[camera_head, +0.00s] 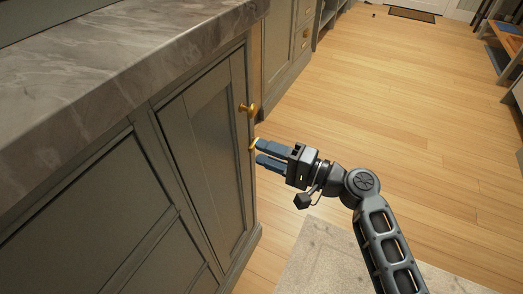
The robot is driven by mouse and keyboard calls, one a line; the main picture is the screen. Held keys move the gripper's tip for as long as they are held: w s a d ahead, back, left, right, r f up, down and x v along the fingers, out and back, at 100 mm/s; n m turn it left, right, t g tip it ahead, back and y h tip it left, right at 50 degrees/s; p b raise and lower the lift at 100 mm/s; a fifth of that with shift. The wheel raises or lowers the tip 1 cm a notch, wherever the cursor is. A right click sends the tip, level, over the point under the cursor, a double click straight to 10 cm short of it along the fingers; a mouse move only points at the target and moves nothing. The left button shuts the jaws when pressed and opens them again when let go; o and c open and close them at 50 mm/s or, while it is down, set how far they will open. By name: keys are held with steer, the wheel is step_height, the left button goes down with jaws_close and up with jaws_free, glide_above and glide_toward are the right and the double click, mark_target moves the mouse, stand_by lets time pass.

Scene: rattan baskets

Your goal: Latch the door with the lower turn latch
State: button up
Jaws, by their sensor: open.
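The grey-green cabinet door (207,135) is below the stone counter and looks flush with its frame. A brass knob (248,108) sits near its upper right edge. Just below is a smaller brass piece, seemingly the lower turn latch (253,144). It is partly hidden by my gripper, so its angle is unclear. My gripper (258,151) points left from the right, with its two blue fingers apart and nothing seen held between them. The upper fingertip is at the brass piece; I cannot tell whether they touch.
The marbled countertop (110,75) overhangs above the door. More drawers with brass knobs (306,33) stand farther back. A pale rug (330,262) lies on the floor below my arm. The wooden floor (400,110) at right is mostly clear; shelving (507,45) stands at the far right.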

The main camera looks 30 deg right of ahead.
steer(key=v, duration=0.6)
steer(key=shift+p, duration=0.35)
steer(key=s+a+f+g+h, duration=0.1)
steer(key=s+f+h, duration=0.3)
steer(key=s+f, duration=0.25)
steer(key=s+n+g+h, duration=0.1)
steer(key=s+n+h, duration=0.4)
steer(key=s, duration=1.3)
steer(key=s+a+r+n+t+h, duration=0.1)
steer(key=s+r+n, duration=0.25)
steer(key=r, duration=0.35)
steer(key=s+a+r+n+t, duration=0.1)
steer(key=s+a+r+n, duration=0.15)
steer(key=s+r, duration=0.35)
step_height(320, 180, up, 23)
steer(key=w+d+p, duration=0.1)
steer(key=p, duration=2.1)
